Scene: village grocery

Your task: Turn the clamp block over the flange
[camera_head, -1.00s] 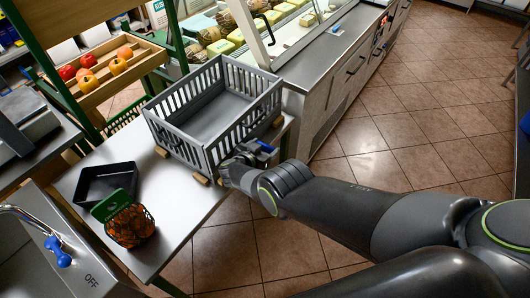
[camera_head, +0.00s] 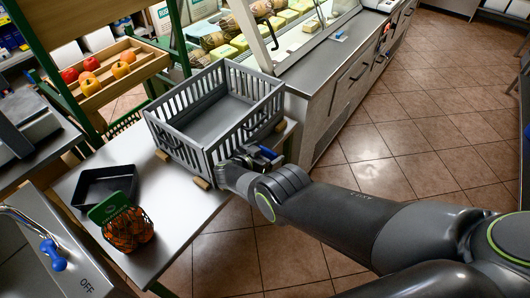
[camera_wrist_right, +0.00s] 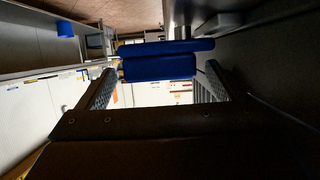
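A small blue block, which I take for the clamp block (camera_head: 268,152), is at the near right corner of the grey slatted crate. In the right wrist view the blue block (camera_wrist_right: 158,66) lies crosswise ahead of my fingers, as a wide upper bar and a shorter lower part. My right gripper (camera_head: 256,160) is beside the crate's corner. In the wrist view the fingers of the right gripper (camera_wrist_right: 160,75) stand wide apart, around or just short of the block; contact is not clear. I cannot make out the flange. My left gripper is not in view.
The grey crate (camera_head: 200,147) rests on wooden blocks on a metal table (camera_head: 180,215). A display counter (camera_head: 310,80) is behind. Tiled floor is clear at the right.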

